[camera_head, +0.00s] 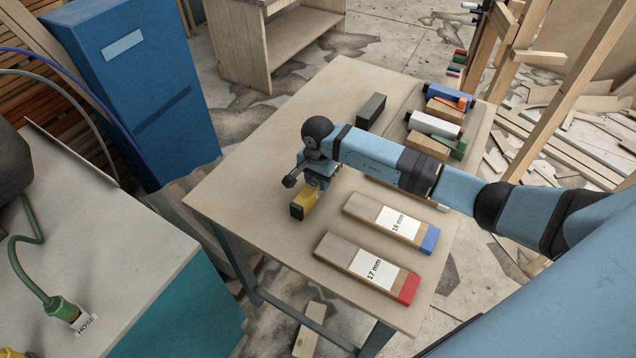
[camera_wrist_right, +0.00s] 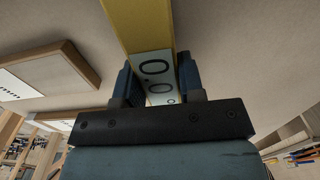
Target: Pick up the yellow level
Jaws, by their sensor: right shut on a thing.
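The yellow level (camera_head: 303,204) is at the middle of the wooden table, below my right gripper (camera_head: 318,181). In the right wrist view the level (camera_wrist_right: 140,28) runs between the two fingers of my right gripper (camera_wrist_right: 160,88), and a white label with dark digits shows on it. The right gripper is shut on the level. Most of the level is hidden by the gripper in the head view, and I cannot tell whether it touches the table. My left gripper is not in view.
On the table (camera_head: 262,165) lie a block marked 18 mm with a blue end (camera_head: 391,222), a block marked 17 mm with a red end (camera_head: 367,268) and a dark block (camera_head: 371,110). Several blocks stand at the back right. The table's left part is clear. A blue cabinet (camera_head: 140,90) stands beyond it.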

